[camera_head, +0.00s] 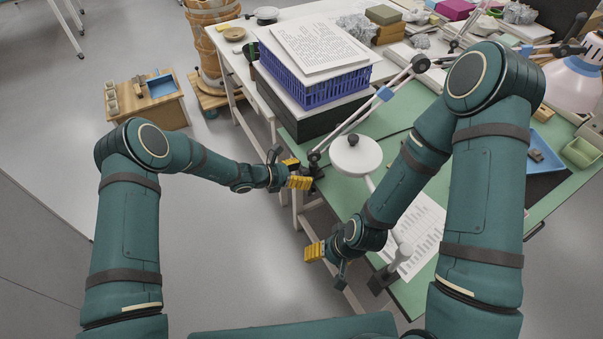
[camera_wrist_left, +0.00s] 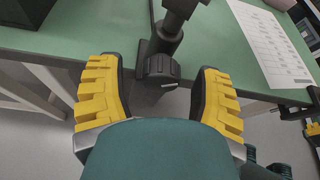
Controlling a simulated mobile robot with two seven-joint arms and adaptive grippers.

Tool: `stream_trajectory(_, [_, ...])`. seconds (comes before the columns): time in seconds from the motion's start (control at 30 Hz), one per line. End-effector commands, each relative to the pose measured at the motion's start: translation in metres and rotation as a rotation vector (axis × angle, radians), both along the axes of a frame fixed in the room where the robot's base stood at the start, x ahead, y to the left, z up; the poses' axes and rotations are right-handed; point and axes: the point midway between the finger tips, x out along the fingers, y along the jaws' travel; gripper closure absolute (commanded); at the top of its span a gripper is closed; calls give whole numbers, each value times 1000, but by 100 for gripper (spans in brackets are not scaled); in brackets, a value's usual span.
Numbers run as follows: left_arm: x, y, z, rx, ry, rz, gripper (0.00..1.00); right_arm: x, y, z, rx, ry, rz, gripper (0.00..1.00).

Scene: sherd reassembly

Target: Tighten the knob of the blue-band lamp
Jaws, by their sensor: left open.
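The blue-band lamp (camera_head: 385,93) has a long slanting arm with a blue band, rising from a dark clamp on the green table's near left edge. My left gripper (camera_head: 297,174) is open and empty beside that clamp. In the left wrist view the black clamp and post (camera_wrist_left: 160,65) stand at the table edge, ahead of and between the spread yellow fingers (camera_wrist_left: 160,95), apart from them. A small pale lever or screw shows low on the clamp; I cannot tell whether it is the knob. My right gripper (camera_head: 315,251) hangs near the table's front edge; its opening is unclear.
A white round-headed lamp (camera_head: 355,155) and a printed sheet (camera_head: 418,235) are on the green table (camera_head: 395,130). A blue crate (camera_head: 318,88) with papers stands behind the clamp. A small wooden table (camera_head: 150,108) is at far left. Grey floor lies open at left.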

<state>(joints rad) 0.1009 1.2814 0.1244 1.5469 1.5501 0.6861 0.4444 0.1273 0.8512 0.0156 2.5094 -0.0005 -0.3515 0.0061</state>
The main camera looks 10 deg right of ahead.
Motion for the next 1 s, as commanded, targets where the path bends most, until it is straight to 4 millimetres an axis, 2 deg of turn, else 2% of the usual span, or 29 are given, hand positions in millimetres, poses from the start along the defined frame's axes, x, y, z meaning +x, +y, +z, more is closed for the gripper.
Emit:
stream_trajectory(0.03, [0, 0, 0, 0, 0, 0, 34, 0, 0, 0, 0, 0, 0, 36])
stream_trajectory(0.07, [0, 0, 0, 0, 0, 0, 40, 0, 0, 0, 0, 0, 0, 36])
stream_trajectory(0.1, [0, 0, 0, 0, 0, 0, 54, 0, 0, 0, 0, 0, 0, 36])
stream_trajectory(0.23, [0, 0, 0, 0, 0, 0, 99, 0, 0, 0, 0, 0, 0, 36])
stream_trajectory(0.53, [0, 0, -1, 15, -40, 1, 100, -1, 0, -4, 0, 2, 2, 36])
stream_trajectory(1.0, [-1, 0, -2, 119, -292, 0, 100, 0, 0, -24, 1, 1, 4, 36])
